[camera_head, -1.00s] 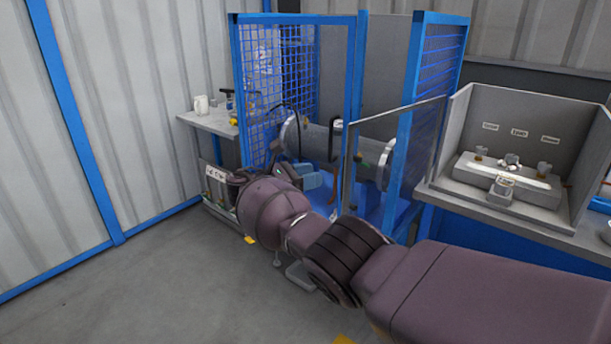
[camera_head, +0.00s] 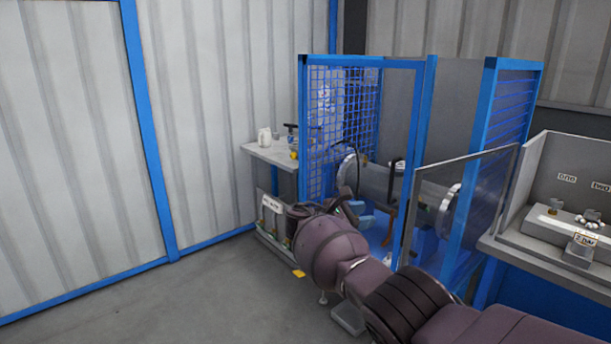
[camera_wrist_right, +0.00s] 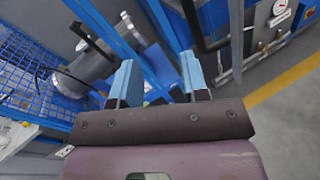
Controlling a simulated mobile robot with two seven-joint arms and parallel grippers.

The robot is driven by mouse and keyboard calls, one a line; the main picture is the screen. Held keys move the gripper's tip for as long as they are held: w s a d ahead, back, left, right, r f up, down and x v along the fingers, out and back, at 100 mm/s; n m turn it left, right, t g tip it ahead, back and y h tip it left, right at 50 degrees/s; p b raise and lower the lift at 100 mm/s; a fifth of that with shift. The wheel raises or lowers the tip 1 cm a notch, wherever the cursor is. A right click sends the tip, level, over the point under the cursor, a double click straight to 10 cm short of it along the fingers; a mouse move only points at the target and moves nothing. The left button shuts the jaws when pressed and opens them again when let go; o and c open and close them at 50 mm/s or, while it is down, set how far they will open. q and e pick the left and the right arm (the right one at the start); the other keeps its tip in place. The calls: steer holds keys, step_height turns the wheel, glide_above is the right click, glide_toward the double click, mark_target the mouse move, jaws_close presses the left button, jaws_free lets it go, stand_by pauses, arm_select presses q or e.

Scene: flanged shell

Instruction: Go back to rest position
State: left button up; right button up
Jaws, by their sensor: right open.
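My right arm comes in from the lower right of the head view. Its gripper (camera_head: 362,214) is in front of the blue-framed cage, largely hidden by my own wrist. In the right wrist view the gripper (camera_wrist_right: 158,78) shows two pale blue fingers, apart and with nothing between them. The grey flanged shell (camera_head: 376,184) lies horizontally inside the cage, behind the gripper; part of it shows at the upper left of the wrist view (camera_wrist_right: 92,62). My left gripper is in neither view.
The cage has blue mesh (camera_head: 342,120) and a clear panel (camera_head: 455,205). A grey bench with a labelled fixture (camera_head: 545,235) stands right. The floor (camera_head: 200,300) at left is clear.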

steer(key=w+a+m+t+y, duration=0.5)
steer(key=a+t+y, duration=0.4)
steer(key=a+y, duration=0.3)
steer(key=s+d+f+m+g+y, duration=0.1)
steer(key=s+d+f+m, duration=0.3)
steer(key=s, duration=1.4)
steer(key=s+d+f+m+g+y, duration=0.1)
steer(key=s+d+f+m, duration=0.3)
steer(key=s+d+f, duration=0.6)
steer(key=s+d+f+m+g+y, duration=0.1)
steer(key=s+d+f+m, duration=0.3)
steer(key=s+f, duration=1.2)
steer(key=s+d+y, duration=0.1)
steer(key=s+d, duration=0.2)
steer(key=s, duration=0.6)
steer(key=shift+s+d+f, duration=0.15)
steer(key=shift+s+d, duration=0.15)
steer(key=shift+d, duration=0.1)
